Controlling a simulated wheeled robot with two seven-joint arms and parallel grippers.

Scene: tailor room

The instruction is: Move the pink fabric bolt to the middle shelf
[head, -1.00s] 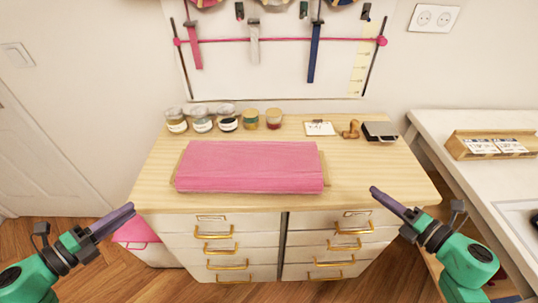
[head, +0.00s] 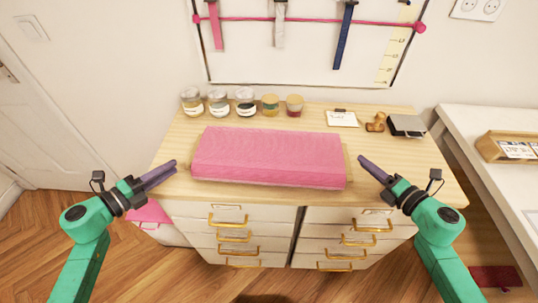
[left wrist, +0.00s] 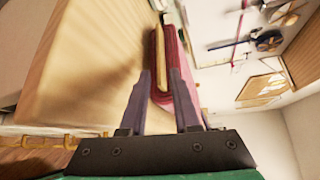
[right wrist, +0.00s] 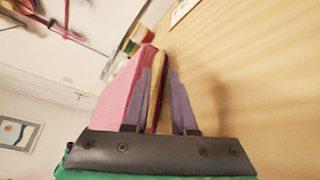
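The pink fabric bolt (head: 268,157) lies flat on the wooden top of the drawer cabinet, with a pale wooden board end showing at each side. My left gripper (head: 174,164) is at the bolt's left end, a short gap away. In the left wrist view its fingers (left wrist: 168,75) are apart, with the bolt's end (left wrist: 162,60) ahead between them. My right gripper (head: 363,160) is at the right end. In the right wrist view its fingers (right wrist: 162,75) are apart around the line of the board end (right wrist: 155,88); whether they touch it is unclear. No middle shelf is identifiable.
Several jars (head: 219,103) stand behind the bolt. A card (head: 342,119), a small brown wooden item (head: 375,123) and a dark box (head: 406,126) sit at the back right.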

